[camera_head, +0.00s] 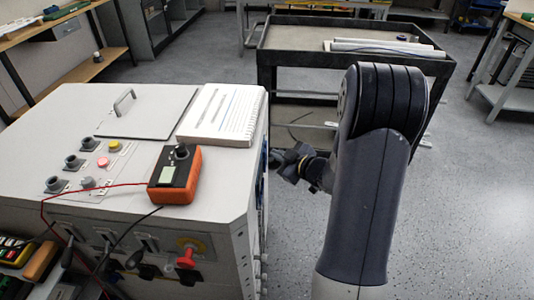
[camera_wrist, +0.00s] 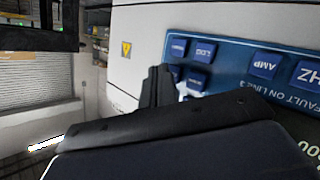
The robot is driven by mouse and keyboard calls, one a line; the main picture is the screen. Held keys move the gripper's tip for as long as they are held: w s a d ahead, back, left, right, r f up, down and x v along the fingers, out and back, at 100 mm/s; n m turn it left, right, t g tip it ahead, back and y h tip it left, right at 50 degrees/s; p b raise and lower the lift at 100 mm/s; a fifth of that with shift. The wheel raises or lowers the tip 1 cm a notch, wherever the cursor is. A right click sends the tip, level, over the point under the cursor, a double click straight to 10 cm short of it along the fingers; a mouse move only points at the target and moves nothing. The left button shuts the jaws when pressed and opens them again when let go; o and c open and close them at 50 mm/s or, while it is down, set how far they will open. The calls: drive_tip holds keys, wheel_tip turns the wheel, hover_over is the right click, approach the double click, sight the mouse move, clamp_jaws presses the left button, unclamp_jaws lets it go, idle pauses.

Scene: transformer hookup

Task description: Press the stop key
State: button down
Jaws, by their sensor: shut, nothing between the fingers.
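In the wrist view a blue panel (camera_wrist: 233,57) on a pale cabinet face carries several raised dark blue keys, with lettering upside down. Readable ones are the LOG key (camera_wrist: 204,50), the AMP key (camera_wrist: 265,65) and the HZ key (camera_wrist: 308,73). I cannot make out which key is the stop key; some lie partly behind my gripper. My gripper (camera_wrist: 163,76) is shut and empty, its tips at the panel's left edge beside the small keys. I cannot tell whether it touches. In the head view my gripper (camera_head: 288,160) is just right of the cabinet (camera_head: 230,185).
On the cabinet top are an orange meter (camera_head: 176,176) with red and black leads, a notepad (camera_head: 222,114) and several knobs and buttons. A black-framed cart (camera_head: 300,38) stands behind. The floor (camera_head: 470,190) to the right is clear.

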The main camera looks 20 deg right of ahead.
drive_tip(key=shift+w+a, duration=0.1)
drive_tip(key=shift+a, duration=0.25)
idle(0.4)
drive_tip(key=shift+d, duration=0.15)
drive_tip(key=shift+s+d, duration=0.3)
drive_tip(key=shift+d, duration=0.3)
drive_tip(key=shift+s+d+p, duration=0.2)
drive_tip(key=shift+s+d, duration=0.1)
drive_tip(key=shift+d, duration=0.45)
drive_tip(key=shift+s+d+p, duration=0.25)
drive_tip(key=shift+s+d, duration=0.1)
drive_tip(key=shift+d, duration=0.45)
drive_tip(key=shift+s+d+p, duration=0.2)
drive_tip(key=shift+s+d, duration=0.1)
drive_tip(key=shift+d, duration=0.45)
drive_tip(key=d, duration=0.1)
drive_tip(key=s+d, duration=0.1)
drive_tip(key=d+p, duration=0.1)
drive_tip(key=shift+s+d, duration=0.2)
drive_tip(key=shift+s, duration=0.05)
